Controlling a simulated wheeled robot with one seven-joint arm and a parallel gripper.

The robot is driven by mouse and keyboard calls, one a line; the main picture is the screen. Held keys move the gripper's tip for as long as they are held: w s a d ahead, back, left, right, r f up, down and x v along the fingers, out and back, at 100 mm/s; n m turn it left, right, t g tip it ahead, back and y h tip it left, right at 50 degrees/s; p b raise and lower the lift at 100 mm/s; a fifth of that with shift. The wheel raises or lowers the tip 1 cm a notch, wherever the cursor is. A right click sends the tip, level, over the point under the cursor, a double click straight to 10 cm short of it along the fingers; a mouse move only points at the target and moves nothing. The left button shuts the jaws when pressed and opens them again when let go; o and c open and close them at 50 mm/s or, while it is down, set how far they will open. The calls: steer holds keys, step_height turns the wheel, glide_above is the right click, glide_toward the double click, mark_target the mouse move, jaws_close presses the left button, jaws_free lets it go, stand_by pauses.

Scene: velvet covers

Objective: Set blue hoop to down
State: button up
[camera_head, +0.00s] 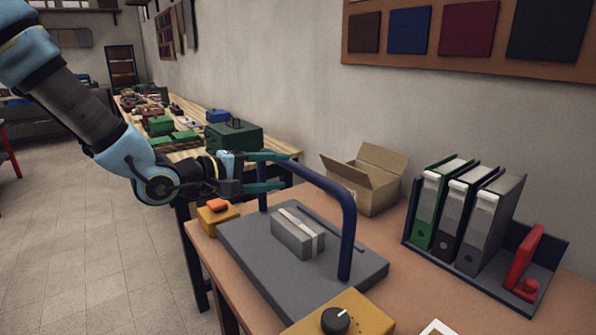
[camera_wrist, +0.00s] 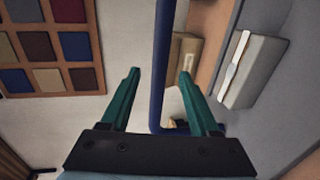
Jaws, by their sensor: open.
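The blue hoop (camera_head: 322,181) stands upright as an arch over a grey base plate (camera_head: 245,238), its two legs on either side of a grey block (camera_head: 298,235) with a pale band. My gripper (camera_head: 286,171) is open, its green fingers at the hoop's upper left end. In the wrist view my gripper (camera_wrist: 159,73) has the blue hoop (camera_wrist: 158,95) crossing the gap between the fingers, without visible contact. I cannot tell how deep the bar sits between them.
A yellow box with an orange button (camera_head: 218,205) and one with a black knob (camera_head: 335,320) flank the plate. An open cardboard box (camera_head: 370,180) stands behind. Several binders (camera_head: 465,215) and a red part (camera_head: 530,265) are at right.

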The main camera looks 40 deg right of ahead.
mark_target(311, 171)
steer(key=x, duration=0.9)
steer(key=shift+d+f, duration=0.15)
steer(key=shift+d, duration=0.2)
steer(key=shift+c, duration=0.4)
jaws_close()
stand_by(0.5)
